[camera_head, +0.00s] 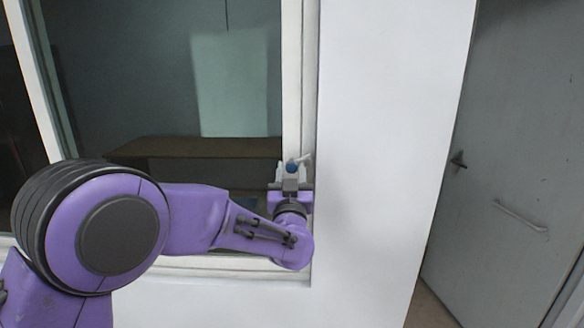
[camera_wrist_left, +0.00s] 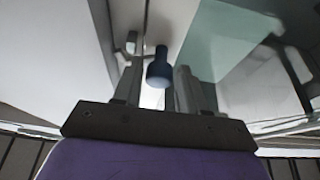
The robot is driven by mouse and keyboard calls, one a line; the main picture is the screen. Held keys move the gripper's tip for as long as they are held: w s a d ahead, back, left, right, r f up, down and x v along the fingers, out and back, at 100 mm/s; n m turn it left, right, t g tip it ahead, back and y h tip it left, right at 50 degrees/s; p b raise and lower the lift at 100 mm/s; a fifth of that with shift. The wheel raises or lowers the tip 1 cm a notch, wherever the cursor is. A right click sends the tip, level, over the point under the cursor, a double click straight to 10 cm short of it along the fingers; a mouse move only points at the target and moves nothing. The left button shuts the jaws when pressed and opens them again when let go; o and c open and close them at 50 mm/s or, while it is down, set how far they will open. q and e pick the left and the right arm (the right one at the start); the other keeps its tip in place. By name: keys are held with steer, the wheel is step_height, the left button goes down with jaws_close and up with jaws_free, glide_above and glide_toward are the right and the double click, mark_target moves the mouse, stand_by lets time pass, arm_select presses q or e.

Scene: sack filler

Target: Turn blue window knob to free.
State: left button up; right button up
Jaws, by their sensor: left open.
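The blue window knob (camera_head: 291,167) sits on the right side of the white window frame (camera_head: 292,70). In the left wrist view the knob (camera_wrist_left: 160,70) is a dark blue round piece. My left gripper (camera_head: 290,178) is at the knob, its fingers pointing up toward it. In the left wrist view my left gripper (camera_wrist_left: 158,92) is open, with one finger on each side of the knob. Whether either finger touches the knob cannot be told. A light handle piece (camera_head: 305,159) shows just right of the knob. My right gripper is not in view.
A white wall (camera_head: 390,150) stands right of the window. A grey door (camera_head: 525,130) with a dark knob and a bar handle is at the far right. A brown ledge (camera_head: 200,147) shows through the glass. My left arm covers the lower left of the window.

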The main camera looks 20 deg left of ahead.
arm_select(q)
steer(key=shift+s, duration=0.1)
steer(key=shift+c, duration=0.2)
steer(key=shift+d, duration=0.1)
steer(key=c, duration=0.7)
steer(key=n+y+b, duration=0.1)
steer(key=n+b, duration=0.1)
steer(key=n, duration=0.1)
steer(key=shift+f+n+g+y+b, duration=0.15)
steer(key=shift+n+g+y+b, duration=0.15)
steer(key=shift+y, duration=0.1)
steer(key=n+g+y+b, duration=0.1)
steer(key=n, duration=0.1)
steer(key=n+y+b, duration=0.1)
steer(key=n, duration=0.2)
steer(key=shift+d+g, duration=0.15)
steer(key=shift+g, duration=0.25)
steer(key=n+b, duration=0.1)
steer(key=n, duration=0.1)
steer(key=n+g+y+b, duration=0.1)
steer(key=n, duration=0.1)
steer(key=shift+d+r+n+g, duration=0.1)
steer(key=shift+r+n+g, duration=0.1)
steer(key=shift+n+g, duration=0.15)
steer(key=shift+r+n+g+y+b, duration=0.1)
steer(key=shift+n+g+y+b, duration=0.25)
steer(key=shift+n, duration=0.7)
steer(key=shift+r+n+g+y+b, duration=0.15)
steer(key=shift+n+g, duration=0.35)
steer(key=shift+n, duration=0.5)
